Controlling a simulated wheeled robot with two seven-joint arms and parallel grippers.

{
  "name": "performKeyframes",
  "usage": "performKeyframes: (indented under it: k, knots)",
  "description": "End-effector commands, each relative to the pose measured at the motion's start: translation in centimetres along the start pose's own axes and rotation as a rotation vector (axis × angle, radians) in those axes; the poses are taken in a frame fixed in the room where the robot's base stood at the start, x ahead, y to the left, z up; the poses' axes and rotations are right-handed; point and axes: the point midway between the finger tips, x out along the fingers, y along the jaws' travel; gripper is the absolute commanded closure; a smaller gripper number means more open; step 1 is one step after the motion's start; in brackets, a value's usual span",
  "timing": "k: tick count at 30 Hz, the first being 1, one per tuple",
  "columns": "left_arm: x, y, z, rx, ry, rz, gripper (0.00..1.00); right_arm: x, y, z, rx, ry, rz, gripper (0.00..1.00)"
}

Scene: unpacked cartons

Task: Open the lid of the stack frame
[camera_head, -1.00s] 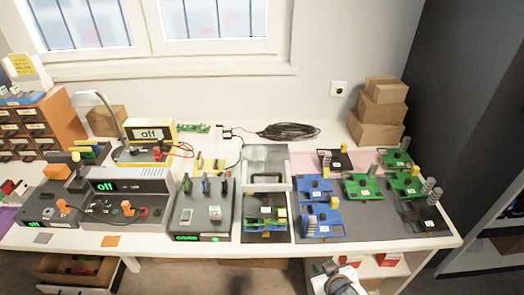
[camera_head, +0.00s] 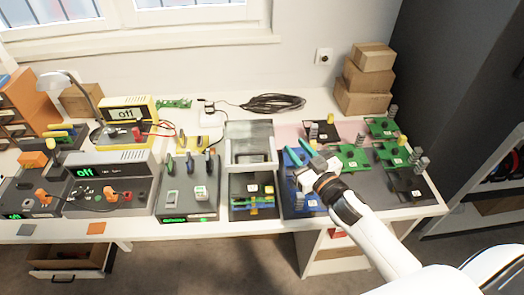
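The stack frame (camera_head: 250,165) stands at the middle of the table. Its pale grey upper part is a rectangular frame with side walls, behind the dark tray with green and blue boards (camera_head: 252,202). I cannot tell clearly which part is the lid or how far it is raised. My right gripper (camera_head: 299,153) is just right of the stack frame's upper part, over the blue boards (camera_head: 291,202). Its two teal fingers are apart, with nothing seen between them. It appears apart from the frame. My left gripper is not in view.
Green boards (camera_head: 381,128) and dark boards stand on the grey mat to the right. A dark tester (camera_head: 190,190) stands close on the left. A black cable coil (camera_head: 274,103) lies behind. Cartons (camera_head: 361,103) are stacked at the back right.

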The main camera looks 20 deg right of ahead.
Motion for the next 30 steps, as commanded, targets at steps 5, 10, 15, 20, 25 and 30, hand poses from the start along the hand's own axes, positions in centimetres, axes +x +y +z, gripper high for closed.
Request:
performKeyframes:
  k: [5, 10, 15, 20, 25, 30]
  knots:
    - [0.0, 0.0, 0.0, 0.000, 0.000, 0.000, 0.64, 1.8, 0.1, 3.5, -0.038, -0.217, 0.272, 0.68]
    - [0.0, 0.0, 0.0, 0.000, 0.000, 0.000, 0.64, 0.9, 0.5, 4.7, -0.065, -0.293, 0.636, 0.68]
    - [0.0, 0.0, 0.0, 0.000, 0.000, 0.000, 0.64, -1.4, -0.3, 4.2, -0.069, -0.226, 0.947, 0.68]
    - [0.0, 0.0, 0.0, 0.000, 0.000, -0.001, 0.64, -3.1, -1.2, 3.6, -0.061, -0.150, 1.101, 0.68]
    - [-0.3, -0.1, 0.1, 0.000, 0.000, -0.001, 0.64, -3.3, -0.7, 3.7, -0.056, -0.130, 1.139, 0.68]
    - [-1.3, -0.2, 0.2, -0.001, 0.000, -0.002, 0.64, -2.2, 1.8, 4.1, -0.054, -0.135, 1.138, 0.68]
